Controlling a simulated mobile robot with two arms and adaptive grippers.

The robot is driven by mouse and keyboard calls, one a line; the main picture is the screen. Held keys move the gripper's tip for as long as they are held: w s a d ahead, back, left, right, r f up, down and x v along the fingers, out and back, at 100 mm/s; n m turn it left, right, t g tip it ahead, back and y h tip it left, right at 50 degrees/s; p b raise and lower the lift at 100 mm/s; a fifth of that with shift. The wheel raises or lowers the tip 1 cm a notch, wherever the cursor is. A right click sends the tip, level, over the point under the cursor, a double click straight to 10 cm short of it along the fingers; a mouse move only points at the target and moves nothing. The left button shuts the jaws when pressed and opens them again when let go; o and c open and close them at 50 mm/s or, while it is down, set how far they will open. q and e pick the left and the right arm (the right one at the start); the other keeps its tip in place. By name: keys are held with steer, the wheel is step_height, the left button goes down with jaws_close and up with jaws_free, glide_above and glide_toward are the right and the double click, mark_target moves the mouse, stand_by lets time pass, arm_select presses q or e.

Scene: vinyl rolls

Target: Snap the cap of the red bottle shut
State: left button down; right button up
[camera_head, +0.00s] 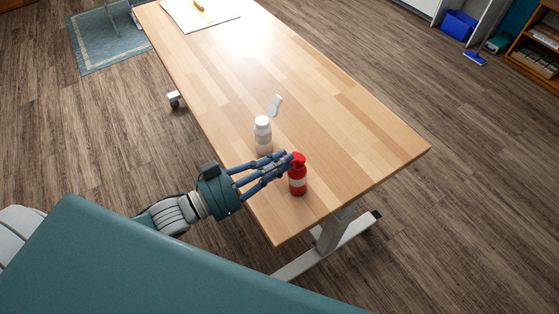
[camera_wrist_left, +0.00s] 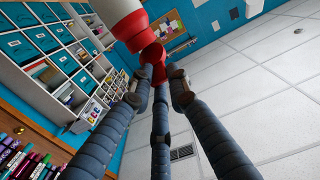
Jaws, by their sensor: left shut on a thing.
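The red bottle (camera_head: 298,183) stands upright near the front right edge of the wooden table, with a pale label on its side. Its red cap (camera_head: 299,159) is at the top, level with my left gripper (camera_head: 287,160). The fingers reach in from the left and are closed against the cap. In the left wrist view, the red cap (camera_wrist_left: 153,54) shows just beyond the fingertips (camera_wrist_left: 157,84), beside the red and white bottle body (camera_wrist_left: 128,24). The fingers partly hide the cap, so I cannot tell if it is fully closed. My right gripper is not in view.
A white board (camera_head: 200,14) with a yellow item lies at the table's far end. The middle and right of the table (camera_head: 340,125) are clear.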

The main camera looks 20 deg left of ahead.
arm_select(q)
steer(key=shift+r, duration=0.1)
stand_by(0.4)
steer(key=c, duration=1.6)
jaws_free()
steer(key=shift+o, duration=0.2)
steer(key=v, duration=1.2)
